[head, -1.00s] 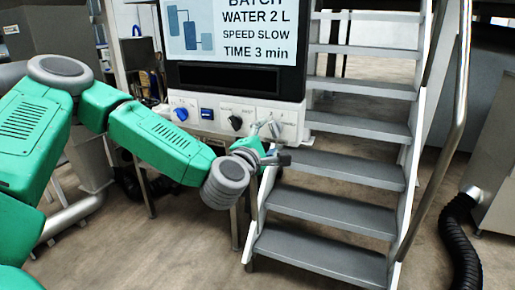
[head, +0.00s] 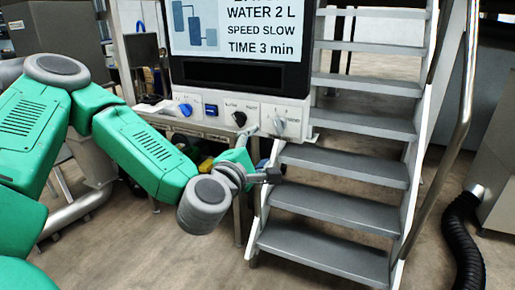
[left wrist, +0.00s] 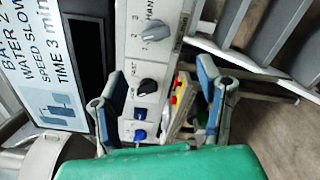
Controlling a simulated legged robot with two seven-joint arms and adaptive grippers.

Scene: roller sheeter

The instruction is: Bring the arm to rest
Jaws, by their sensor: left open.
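My left arm, green with grey joints, reaches in from the left in the head view. Its gripper (head: 262,160) is in front of the lower right of the control panel (head: 215,110), near the stairs. In the left wrist view the two blue and grey fingers (left wrist: 160,100) stand wide apart with nothing between them touching. The panel carries a blue knob (head: 185,109), a blue switch, a black knob (head: 239,118) and a grey knob (head: 279,125). The grey knob also shows in the left wrist view (left wrist: 157,31). My right gripper is not in view.
A screen (head: 237,28) reading water 2 L, speed slow, time 3 min is above the panel. Metal stairs (head: 340,213) with a handrail (head: 447,150) stand close on the right. A black hose (head: 462,240) lies farther right. Bare floor shows at lower centre.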

